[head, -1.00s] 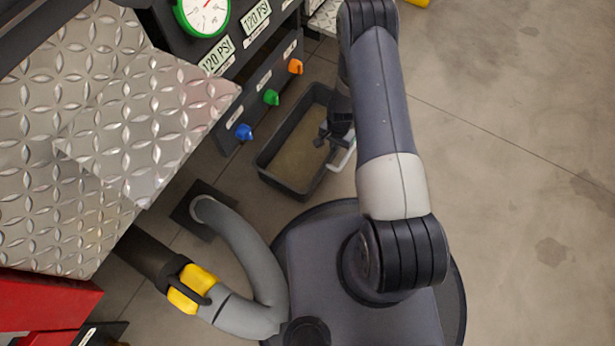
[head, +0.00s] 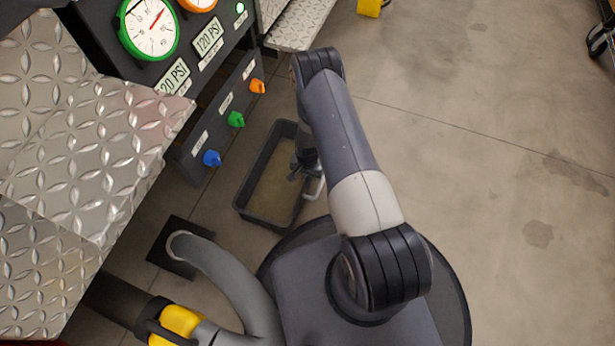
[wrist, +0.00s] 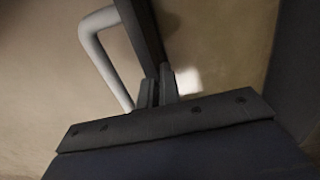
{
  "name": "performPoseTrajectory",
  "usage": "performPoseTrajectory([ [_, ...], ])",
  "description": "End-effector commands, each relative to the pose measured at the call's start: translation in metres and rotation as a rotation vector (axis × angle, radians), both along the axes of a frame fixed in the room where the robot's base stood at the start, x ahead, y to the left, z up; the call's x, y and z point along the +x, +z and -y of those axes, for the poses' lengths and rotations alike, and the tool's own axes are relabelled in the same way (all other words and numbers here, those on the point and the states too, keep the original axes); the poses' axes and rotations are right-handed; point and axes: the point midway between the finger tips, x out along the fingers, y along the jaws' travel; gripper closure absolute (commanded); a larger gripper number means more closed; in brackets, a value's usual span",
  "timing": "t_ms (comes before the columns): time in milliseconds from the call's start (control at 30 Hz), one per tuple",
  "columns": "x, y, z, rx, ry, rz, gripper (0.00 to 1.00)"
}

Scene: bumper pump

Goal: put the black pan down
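The black pan (head: 246,188) is a long rectangular tray with a brownish inside and a white handle (head: 315,187) on its right side. It appears level and low, beside the panel with coloured knobs; whether it touches the floor I cannot tell. My gripper (head: 306,166) is at its right wall by the handle. In the wrist view, the fingers (wrist: 158,88) are closed on the pan's dark wall (wrist: 142,32), with the white handle (wrist: 92,45) just left of them. My arm hides part of the pan's right side.
The panel with blue (head: 212,158), green (head: 236,119) and orange (head: 257,86) knobs stands left of the pan. A grey hose (head: 225,270) bends near a dark floor plate (head: 165,250). The concrete floor (head: 480,150) on the right is clear. A yellow object (head: 369,7) lies far off.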

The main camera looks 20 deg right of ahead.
Motion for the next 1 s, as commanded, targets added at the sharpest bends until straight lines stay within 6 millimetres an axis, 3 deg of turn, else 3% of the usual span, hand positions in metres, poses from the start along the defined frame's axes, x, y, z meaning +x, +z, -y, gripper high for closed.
performPoseTrajectory([
  [233, 0.0, -0.003, 0.0, 0.0, 0.0, 0.001, 1.0],
  [500, 0.0, -0.002, 0.0, 0.0, 0.0, -0.001, 0.75],
  [867, 0.0, 0.003, 0.0, 0.0, 0.0, -0.001, 0.75],
  [1000, 0.001, 0.03, 0.0, 0.0, 0.0, 0.001, 0.75],
])
